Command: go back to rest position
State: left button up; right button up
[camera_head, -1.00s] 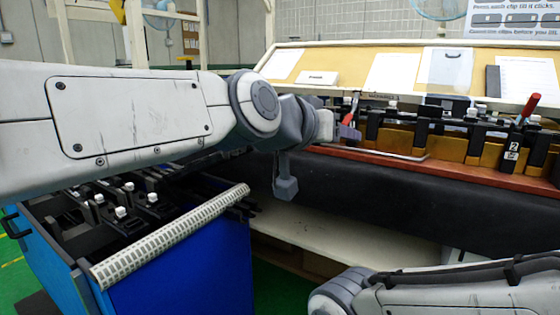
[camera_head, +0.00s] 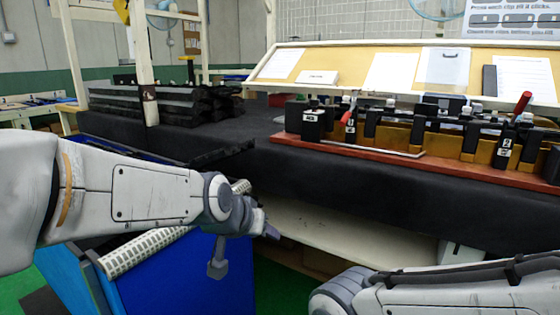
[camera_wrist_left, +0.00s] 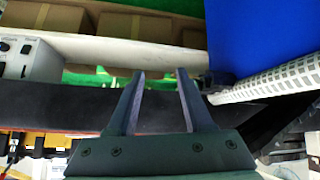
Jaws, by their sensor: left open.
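My left gripper (camera_head: 270,231) is at the end of the grey-white left arm, low in front of the black bench edge and just right of the blue bin. It is small and partly hidden by the wrist in the head view. In the left wrist view its two fingers (camera_wrist_left: 160,76) stand apart with nothing between them. My right arm shows at the lower right of the head view, but its gripper is out of view.
The blue bin (camera_head: 185,280) with a pale perforated rim strip stands below my left arm. The black-covered bench (camera_head: 380,190) carries a red-brown fixture board (camera_head: 450,172) and stacked black trim parts (camera_head: 170,104). A pale shelf (camera_head: 345,233) lies underneath.

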pick_arm(q)
jog(key=s+a+f+n+g+y, duration=0.2)
jog(key=s+a+f+g, duration=0.1)
jog(key=s+a+f, duration=0.5)
jog(key=s+a+f+n+g+y, duration=0.1)
jog(key=s+a+f+g+y, duration=0.15)
jog(key=s+a+f, duration=0.55)
jog(key=s+d+r+m+g+h, duration=0.3)
jog(key=s+d+m, duration=0.55)
jog(key=d, duration=0.65)
notch_tip(320, 180, up, 36)
jog(key=s+n+y+p, duration=0.1)
jog(key=s+p, duration=0.1)
jog(key=p, duration=3.2)
jog(key=shift+p, duration=0.3)
jog(key=shift+f, duration=0.15)
